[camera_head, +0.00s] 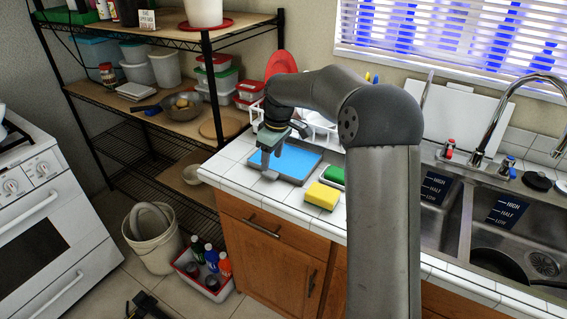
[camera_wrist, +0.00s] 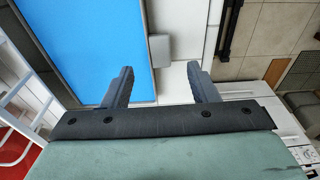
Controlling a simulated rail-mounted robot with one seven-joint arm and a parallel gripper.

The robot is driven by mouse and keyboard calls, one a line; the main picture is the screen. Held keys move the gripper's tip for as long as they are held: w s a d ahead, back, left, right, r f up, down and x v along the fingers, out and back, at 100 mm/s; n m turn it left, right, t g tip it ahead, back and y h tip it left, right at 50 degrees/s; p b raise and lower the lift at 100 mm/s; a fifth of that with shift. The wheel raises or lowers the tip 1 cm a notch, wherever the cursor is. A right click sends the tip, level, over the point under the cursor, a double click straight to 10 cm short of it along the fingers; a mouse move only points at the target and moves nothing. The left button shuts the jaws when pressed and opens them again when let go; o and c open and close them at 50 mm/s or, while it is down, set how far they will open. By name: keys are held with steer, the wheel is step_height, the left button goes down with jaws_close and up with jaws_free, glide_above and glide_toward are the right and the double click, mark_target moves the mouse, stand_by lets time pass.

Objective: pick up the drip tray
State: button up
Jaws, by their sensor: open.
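The drip tray (camera_head: 293,163) is a shallow grey tray with a flat blue inside, lying on the white tiled counter. In the wrist view the drip tray (camera_wrist: 95,40) fills the upper left, and a small grey tab (camera_wrist: 159,48) sticks out from its grey rim. My gripper (camera_head: 268,172) is over the tray's near left edge in the head view. In the wrist view my gripper (camera_wrist: 161,72) is open and empty, its two fingers on either side of the tab's line, with the tab just beyond the fingertips. I cannot tell the height gap.
A yellow sponge (camera_head: 322,196) and a green-and-white one (camera_head: 332,176) lie right of the tray. A white dish rack (camera_head: 322,131) stands behind it. The sink (camera_head: 480,215) is at the right. A wire shelf (camera_head: 207,70) stands left of the counter.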

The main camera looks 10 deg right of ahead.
mark_target(270, 173)
steer(key=f, duration=0.2)
steer(key=f+p, duration=0.1)
steer(key=f, duration=0.2)
steer(key=shift+w+a+f, duration=0.1)
steer(key=shift+w+a, duration=0.1)
steer(key=shift+c, duration=0.3)
steer(key=c, duration=1)
steer(key=shift+c, duration=0.3)
